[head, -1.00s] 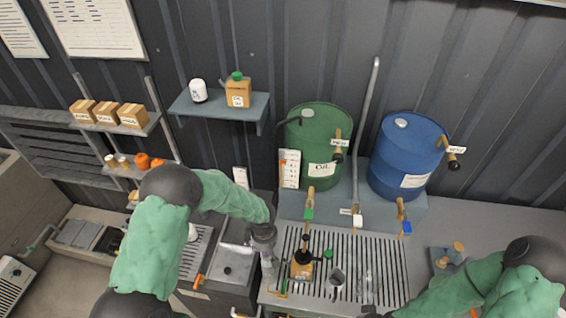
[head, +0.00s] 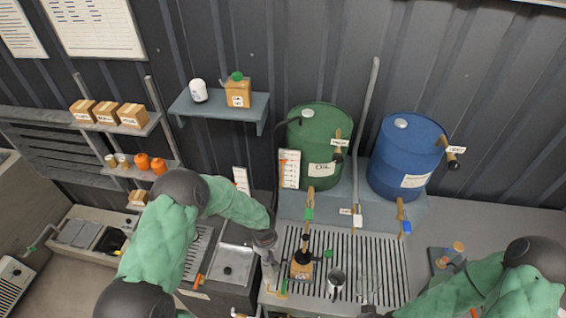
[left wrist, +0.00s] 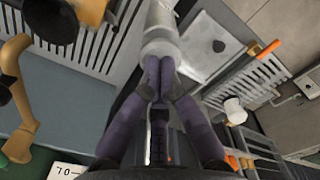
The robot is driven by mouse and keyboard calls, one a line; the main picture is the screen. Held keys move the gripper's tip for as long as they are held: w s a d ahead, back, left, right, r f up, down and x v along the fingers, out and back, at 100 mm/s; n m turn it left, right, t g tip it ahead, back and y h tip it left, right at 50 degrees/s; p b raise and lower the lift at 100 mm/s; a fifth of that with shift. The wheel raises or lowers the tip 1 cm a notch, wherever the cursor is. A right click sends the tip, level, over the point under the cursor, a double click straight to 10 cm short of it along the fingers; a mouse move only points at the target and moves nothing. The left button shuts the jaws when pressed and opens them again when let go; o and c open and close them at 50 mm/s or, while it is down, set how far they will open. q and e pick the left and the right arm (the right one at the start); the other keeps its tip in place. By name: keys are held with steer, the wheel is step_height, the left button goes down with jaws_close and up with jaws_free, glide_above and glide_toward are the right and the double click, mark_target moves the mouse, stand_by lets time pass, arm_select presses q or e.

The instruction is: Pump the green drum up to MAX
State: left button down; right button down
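The green drum (head: 322,140), labelled OIL, stands on a blue-grey ledge against the back wall. A white gauge board (head: 290,169) with an orange mark stands at its left side; its text is too small to read. My left gripper (head: 268,262) is left of the slatted grate, in front of the drum. In the left wrist view its fingers (left wrist: 159,75) are together, against or just above a pale grey cylindrical part (left wrist: 161,32); contact is unclear. My right arm enters at the lower right; its gripper's fingers are not clearly visible.
A blue drum (head: 405,160) stands right of the green one. A tall grey pipe (head: 367,130) rises between them. An oil can (head: 302,265) and a metal jug (head: 336,281) stand on the grate (head: 385,265). A shelf (head: 218,108) is above left.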

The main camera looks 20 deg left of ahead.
arm_select(q)
steer(key=shift+s+f, duration=0.1)
steer(key=shift+f, duration=0.55)
steer(key=shift+r, duration=3.5)
steer(key=shift+r, duration=0.1)
steer(key=shift+r, duration=0.65)
step_height(320, 180, up, 4)
steer(key=shift+r, duration=0.25)
